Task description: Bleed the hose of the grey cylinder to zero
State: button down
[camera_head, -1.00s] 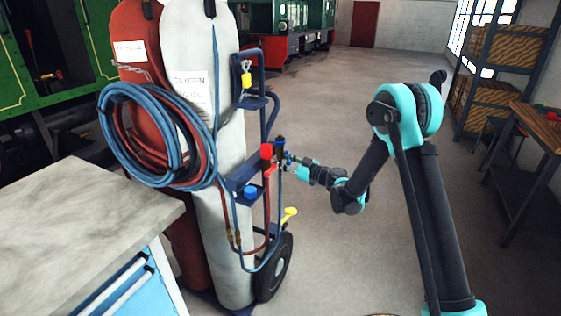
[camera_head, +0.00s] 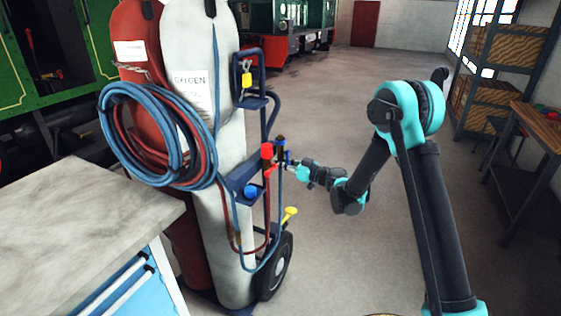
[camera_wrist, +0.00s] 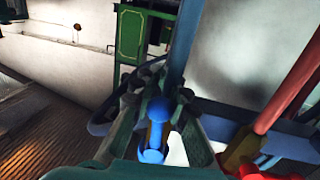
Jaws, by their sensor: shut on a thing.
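The grey cylinder (camera_head: 232,135), labelled oxygen, stands upright on a blue trolley (camera_head: 240,57) beside a red cylinder (camera_head: 128,20). A coiled blue hose (camera_head: 112,140) hangs in front of both, together with a red hose. A blue valve handle (camera_wrist: 157,110) with a brass-coloured part shows between my fingers in the wrist view. My gripper (camera_head: 289,161) is shut on this blue handle, at the right side of the trolley. The fingers hide part of it. A red valve handle (camera_head: 267,151) is just left of my gripper; red parts (camera_wrist: 248,170) also show in the wrist view.
A blue knob (camera_head: 250,191) and a yellow handle (camera_head: 290,212) are on the trolley below my gripper. A yellow tag (camera_head: 246,80) hangs above. A workbench (camera_head: 70,215) stands at front left.

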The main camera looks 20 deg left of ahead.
jog(key=shift+s+m, duration=0.3)
jog(key=shift+m, duration=0.3)
jog(key=c, duration=1.5)
grip_release()
jog(key=shift+c, duration=0.2)
jog(key=shift+d, duration=0.1)
jog(key=v, duration=1.1)
jog(key=shift+d, duration=0.4)
jog(key=shift+s, duration=0.1)
